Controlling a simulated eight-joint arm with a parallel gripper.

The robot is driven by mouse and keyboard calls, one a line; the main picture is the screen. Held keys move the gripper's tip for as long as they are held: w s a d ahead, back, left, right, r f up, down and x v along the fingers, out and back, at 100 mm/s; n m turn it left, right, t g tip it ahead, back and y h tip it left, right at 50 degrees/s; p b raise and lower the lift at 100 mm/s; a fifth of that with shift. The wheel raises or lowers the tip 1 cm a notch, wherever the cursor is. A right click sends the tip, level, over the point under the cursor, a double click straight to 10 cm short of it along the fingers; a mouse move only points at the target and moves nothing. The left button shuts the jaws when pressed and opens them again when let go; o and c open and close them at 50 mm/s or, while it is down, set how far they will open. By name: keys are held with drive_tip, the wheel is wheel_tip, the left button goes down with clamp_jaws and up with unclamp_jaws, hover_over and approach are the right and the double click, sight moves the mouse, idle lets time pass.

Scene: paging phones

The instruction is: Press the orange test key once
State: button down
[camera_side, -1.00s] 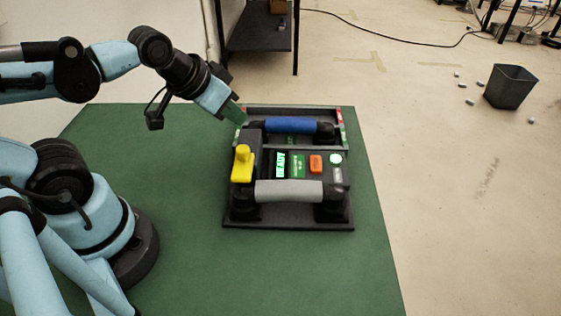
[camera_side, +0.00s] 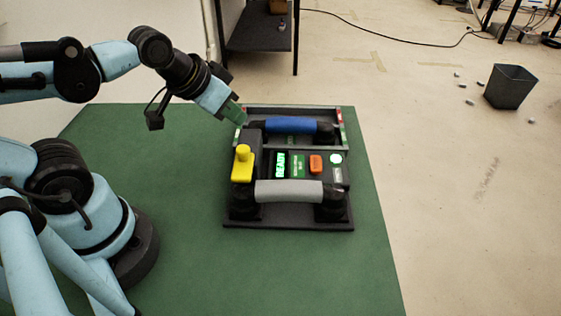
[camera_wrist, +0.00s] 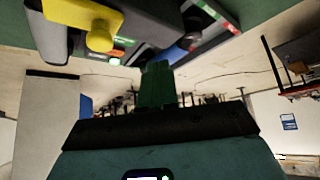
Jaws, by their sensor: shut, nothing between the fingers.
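The orange test key (camera_side: 316,164) sits on the dark paging console (camera_side: 230,217), right of a small green label and a lit display (camera_side: 280,165). The display seems to read READY. My gripper (camera_side: 239,113) is shut and empty, above the console's back left corner, well left of and behind the orange key. Its green fingers (camera_wrist: 157,86) also show in the wrist view, apart from the console.
A blue handset (camera_side: 290,125) lies at the back and a grey handset (camera_side: 289,191) at the front. A yellow knob (camera_side: 242,165) stands up at the console's left. A round lit whitish-green button (camera_side: 335,158) is right of the orange key. The green table (camera_side: 190,240) is clear around.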

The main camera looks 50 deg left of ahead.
drive_tip(key=shift+w, duration=0.1)
drive_tip(key=shift+w+d+r+m, duration=0.1)
drive_tip(key=shift+w+d+m, duration=0.15)
drive_tip(key=shift+w+m, duration=0.05)
drive_tip(key=w+d+m+t, duration=0.1)
drive_tip(key=w+d+m, duration=0.3)
drive_tip(key=w+m, duration=0.1)
drive_tip(key=m+h, duration=0.1)
drive_tip(key=m, duration=0.4)
hover_over(313, 165)
drive_tip(key=shift+r+t, duration=0.15)
drive_tip(key=shift+t, duration=0.25)
drive_tip(key=shift+f, duration=4.45)
drive_tip(key=shift+f, duration=0.15)
drive_tip(key=shift+f, duration=0.25)
